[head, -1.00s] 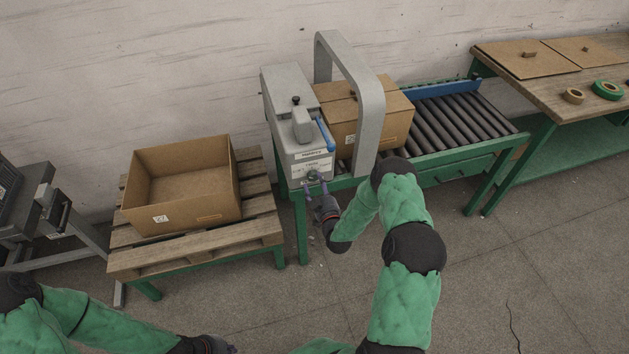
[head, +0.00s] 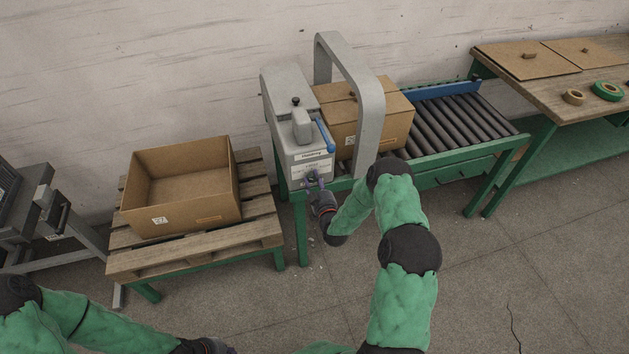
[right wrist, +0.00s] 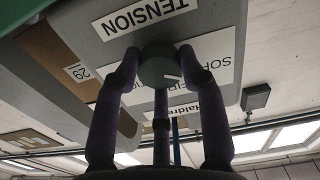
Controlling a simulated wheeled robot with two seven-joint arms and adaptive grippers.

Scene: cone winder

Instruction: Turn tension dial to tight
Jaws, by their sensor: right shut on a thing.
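The tension dial (right wrist: 160,72) is a round grey-green knob with a white line, below the "TENSION" label (right wrist: 145,18) on the grey machine (head: 304,150). In the right wrist view the white line points right and slightly down, and the label print is upside down. My right gripper (right wrist: 160,68) is shut on the dial, its dark fingers around the rim. The gripper (head: 317,184) also shows in the head view at the machine's front, covering most of the dial. My left gripper (head: 217,347) is only partly in the head view at the bottom edge; its fingers are cut off.
A taped carton (head: 345,122) sits under the machine's grey arch (head: 369,105), with a roller conveyor (head: 455,122) to its right. An open empty carton (head: 185,205) stands on a pallet table (head: 240,238) to the left. The floor in front is clear.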

